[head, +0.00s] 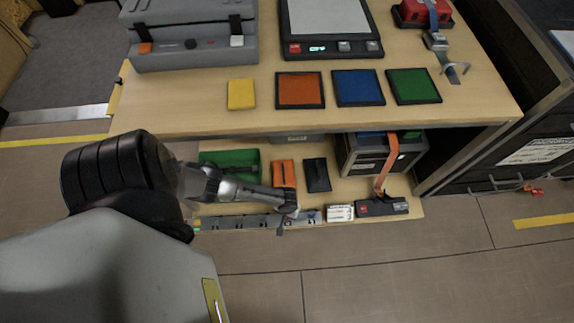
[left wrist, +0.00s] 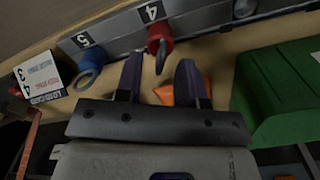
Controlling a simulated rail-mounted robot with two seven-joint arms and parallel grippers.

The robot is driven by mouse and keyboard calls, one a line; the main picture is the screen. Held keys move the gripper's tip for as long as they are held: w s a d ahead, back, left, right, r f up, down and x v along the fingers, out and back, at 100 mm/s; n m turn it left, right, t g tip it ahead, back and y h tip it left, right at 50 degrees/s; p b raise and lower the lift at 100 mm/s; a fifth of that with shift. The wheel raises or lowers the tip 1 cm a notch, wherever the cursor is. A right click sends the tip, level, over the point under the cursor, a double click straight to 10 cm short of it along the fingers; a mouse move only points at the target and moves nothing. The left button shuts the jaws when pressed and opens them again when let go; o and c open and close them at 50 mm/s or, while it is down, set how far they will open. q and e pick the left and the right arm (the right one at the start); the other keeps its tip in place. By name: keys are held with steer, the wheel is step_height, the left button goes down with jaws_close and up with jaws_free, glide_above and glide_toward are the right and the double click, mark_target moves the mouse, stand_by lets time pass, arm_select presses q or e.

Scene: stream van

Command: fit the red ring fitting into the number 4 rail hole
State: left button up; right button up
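In the left wrist view the red ring fitting (left wrist: 159,36) is at the grey rail (left wrist: 115,33), beside the number 4 label. Its dark ring end points toward my gripper; I cannot tell how deep it sits in the hole. My left gripper (left wrist: 159,70) is open, with its two dark fingers apart on either side just short of the fitting and nothing visibly held. In the head view my left gripper (head: 287,212) is over the rail (head: 240,222) on the lower shelf's front edge, where the fitting is not discernible. My right gripper is not in view.
A blue ring fitting (left wrist: 92,62) is by number 5. A white printed card (head: 340,212) is right of the gripper. A green bin (head: 230,160), orange pouch (head: 284,173) and black pouch (head: 317,175) lie behind it. The upper tabletop (head: 190,105) overhangs the shelf.

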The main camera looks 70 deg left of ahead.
arm_select(q)
step_height(320, 180, up, 12)
steer(key=p, duration=0.7)
steer(key=shift+f, duration=0.1)
